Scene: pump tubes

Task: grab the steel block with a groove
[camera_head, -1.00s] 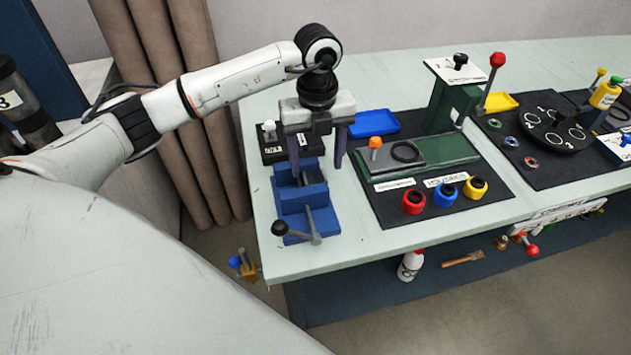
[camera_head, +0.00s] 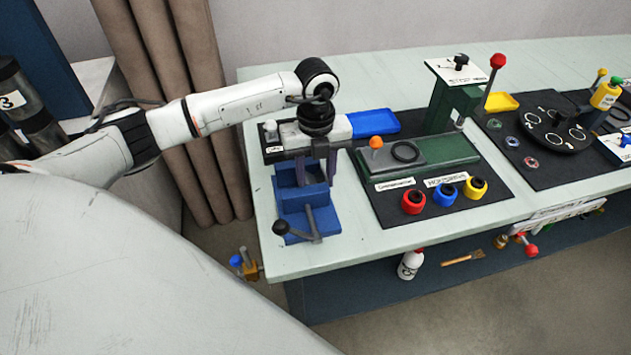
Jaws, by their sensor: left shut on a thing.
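My left gripper (camera_head: 316,172) points down just over the rear of the blue vise (camera_head: 308,200), at the left end of the bench in the head view. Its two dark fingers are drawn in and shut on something. I take this to be the steel block with a groove, but the block and its groove are not clearly visible between the fingers and the gripper body. I cannot tell whether the held thing touches the vise. My right gripper is not in view.
A grey upright part (camera_head: 270,129) stands on a black pad behind the vise.

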